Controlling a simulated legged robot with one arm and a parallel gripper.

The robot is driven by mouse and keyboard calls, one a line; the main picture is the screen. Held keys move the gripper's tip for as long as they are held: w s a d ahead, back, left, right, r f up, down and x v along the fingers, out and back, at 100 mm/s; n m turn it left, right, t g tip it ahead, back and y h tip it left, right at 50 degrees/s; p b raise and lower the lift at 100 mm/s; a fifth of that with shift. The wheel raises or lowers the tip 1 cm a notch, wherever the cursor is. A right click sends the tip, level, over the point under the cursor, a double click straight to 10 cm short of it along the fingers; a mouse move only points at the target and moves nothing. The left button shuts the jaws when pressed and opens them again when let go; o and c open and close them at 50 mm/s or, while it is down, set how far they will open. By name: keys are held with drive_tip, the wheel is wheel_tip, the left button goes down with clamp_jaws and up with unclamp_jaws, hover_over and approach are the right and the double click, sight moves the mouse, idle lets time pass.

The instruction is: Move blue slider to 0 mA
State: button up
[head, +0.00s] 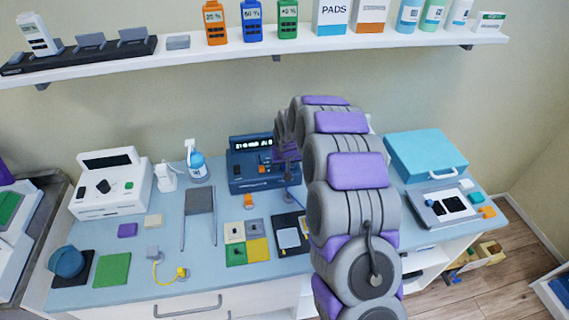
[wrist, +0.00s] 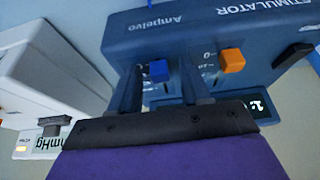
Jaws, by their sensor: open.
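The blue slider (wrist: 158,70) is a small blue knob on the dark blue stimulator (wrist: 150,30) in the wrist view. My gripper (wrist: 159,80) is open, with one finger on each side of the blue slider. I cannot tell whether either finger touches it. An orange slider (wrist: 232,61) sits to the right, outside the fingers. Scale marks are only partly readable, with a "0" near the orange slider.
A white device (wrist: 60,70) stands left of my gripper in the wrist view. The stimulator's lit display (wrist: 258,106) is partly hidden by my gripper.

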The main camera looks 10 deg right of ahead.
drive_tip(key=p+v, duration=0.2)
drive_tip(key=v, duration=1.5)
drive_tip(key=shift+p, duration=0.35)
drive_tip(key=s+r+g, duration=0.2)
drive_tip(key=s+g, duration=0.1)
drive_tip(key=s, duration=1.9)
drive_tip(key=s+r+g, duration=0.3)
drive_tip(key=s, duration=2)
